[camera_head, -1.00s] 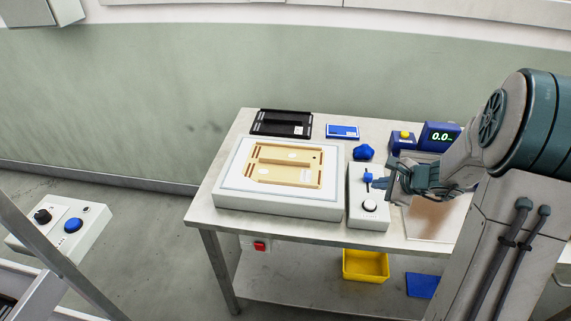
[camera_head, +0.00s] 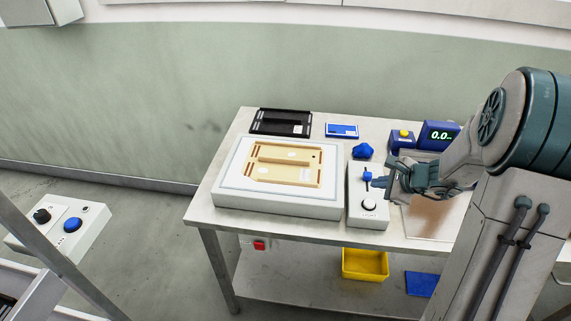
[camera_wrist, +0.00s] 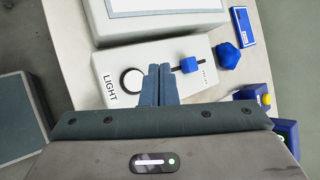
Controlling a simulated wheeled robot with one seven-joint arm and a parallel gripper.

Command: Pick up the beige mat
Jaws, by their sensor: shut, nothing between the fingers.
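A flat beige piece (camera_head: 284,166) with slots and a raised bar lies on the white light box (camera_head: 232,200) on the table; I cannot tell whether it is the mat. A brownish flat panel (camera_head: 428,218) lies at the table's right, partly hidden by my arm. My gripper (camera_head: 376,183) is shut and empty, over the white LIGHT control box (camera_head: 358,214), right of the beige piece. In the wrist view my closed fingers (camera_wrist: 160,72) overlap the control box (camera_wrist: 118,62), between its round knob and blue slider. Contact with it cannot be told.
A black tray (camera_head: 281,122), a blue-and-white card (camera_head: 342,131), a blue knob (camera_head: 363,151) and a blue display (camera_head: 439,135) stand along the back. A yellow bin (camera_head: 365,265) and a blue sheet (camera_head: 421,284) are below.

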